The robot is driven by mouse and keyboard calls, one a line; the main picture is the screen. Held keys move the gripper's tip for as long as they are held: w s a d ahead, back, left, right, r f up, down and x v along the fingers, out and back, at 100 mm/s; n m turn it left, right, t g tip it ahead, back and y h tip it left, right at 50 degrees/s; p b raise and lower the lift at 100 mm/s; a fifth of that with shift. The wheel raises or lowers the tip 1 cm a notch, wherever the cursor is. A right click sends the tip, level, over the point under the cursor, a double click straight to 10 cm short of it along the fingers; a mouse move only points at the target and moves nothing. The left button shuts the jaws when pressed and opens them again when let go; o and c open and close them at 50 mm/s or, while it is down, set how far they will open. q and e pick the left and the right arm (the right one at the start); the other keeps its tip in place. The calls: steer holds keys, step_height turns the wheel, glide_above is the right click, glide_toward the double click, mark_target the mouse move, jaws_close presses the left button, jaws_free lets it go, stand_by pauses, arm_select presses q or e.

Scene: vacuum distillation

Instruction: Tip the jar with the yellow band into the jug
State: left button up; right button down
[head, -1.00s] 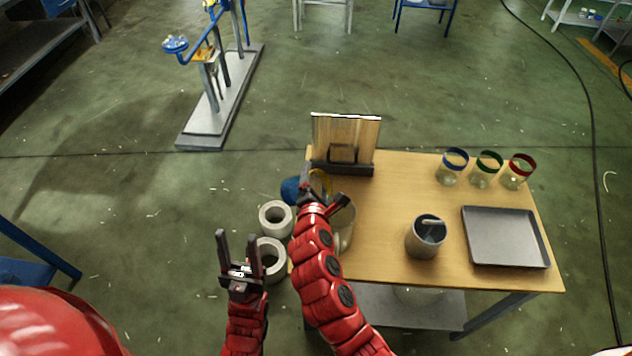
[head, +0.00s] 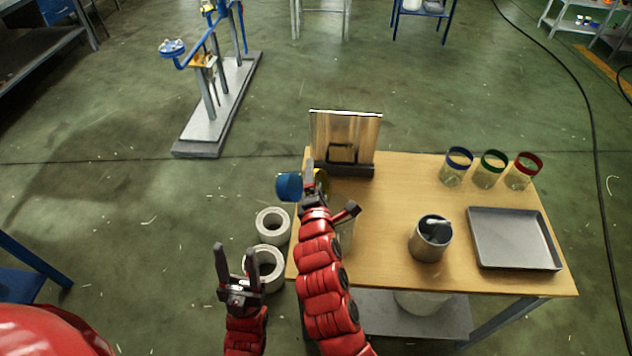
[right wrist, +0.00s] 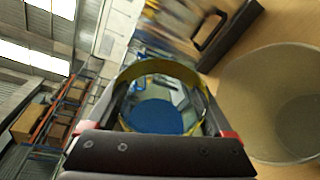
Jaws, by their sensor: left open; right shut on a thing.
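The yellow-banded jar (head: 321,181) is clear and has blue at one end (head: 289,186); I cannot tell whether that is contents or base. My right gripper (head: 328,192) is shut on it near the table's left edge. The jar is tilted, its blue end to the left. In the right wrist view, the yellow band (right wrist: 160,66) and the blue disc (right wrist: 163,117) show between the fingers. The jug (head: 346,238) is clear, mostly hidden behind my right arm; its wide rim shows beside the jar in the right wrist view (right wrist: 262,75). My left gripper (head: 236,262) is open and empty, left of the table.
On the wooden table (head: 390,215) stand a dark-based upright panel (head: 345,128), a grey pot (head: 428,243) with something in it, a grey tray (head: 512,240), and jars with blue (head: 459,158), green (head: 492,162) and red (head: 528,163) bands. Two pale rings (head: 272,224) are on the floor left.

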steer(key=shift+s+d+f+m+t+y+b, duration=0.1)
steer(key=shift+d+m+t+y+b, duration=0.2)
steer(key=shift+m+b, duration=0.85)
steer(key=shift+d+m+t+y+b, duration=0.15)
steer(key=shift+m+t+b, duration=0.35)
steer(key=shift+b, duration=1.1)
steer(key=shift+s+d+r+m+t+b, duration=0.1)
steer(key=shift+d+r+m+t+b, duration=0.15)
steer(key=shift+m+b, duration=0.55)
steer(key=shift+s+d+r+m+t+b, duration=0.15)
steer(key=shift+d+r+m+b, duration=0.15)
steer(key=shift+m+b, duration=0.5)
steer(key=shift+w+n, duration=0.1)
steer(key=shift+n, duration=0.15)
